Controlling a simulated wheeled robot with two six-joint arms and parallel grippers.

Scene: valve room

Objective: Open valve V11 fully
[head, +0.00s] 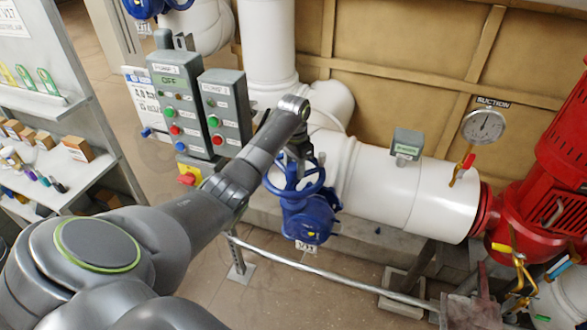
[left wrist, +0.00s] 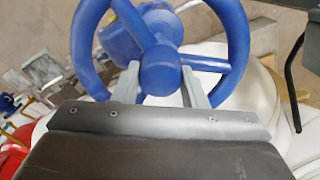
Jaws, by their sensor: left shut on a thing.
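A blue valve (head: 310,218) with a blue handwheel (head: 292,190) stands at the white pipe in the middle of the head view. A small white tag (head: 306,247) hangs below it; its lettering is too small to read surely. My left gripper (head: 300,160) reaches down onto the handwheel from above. In the left wrist view, the handwheel (left wrist: 237,40) fills the top, and the two grey fingers (left wrist: 163,82) lie on either side of its round hub, shut on it. The arm hides part of the rim in the head view. My right gripper is not in view.
Two grey control boxes (head: 180,103) with coloured buttons stand left of the valve, close to my left arm. A grey rail (head: 330,268) runs low in front. A pressure gauge (head: 484,126) and red pump (head: 560,160) are at right. Shelves (head: 60,140) stand at left.

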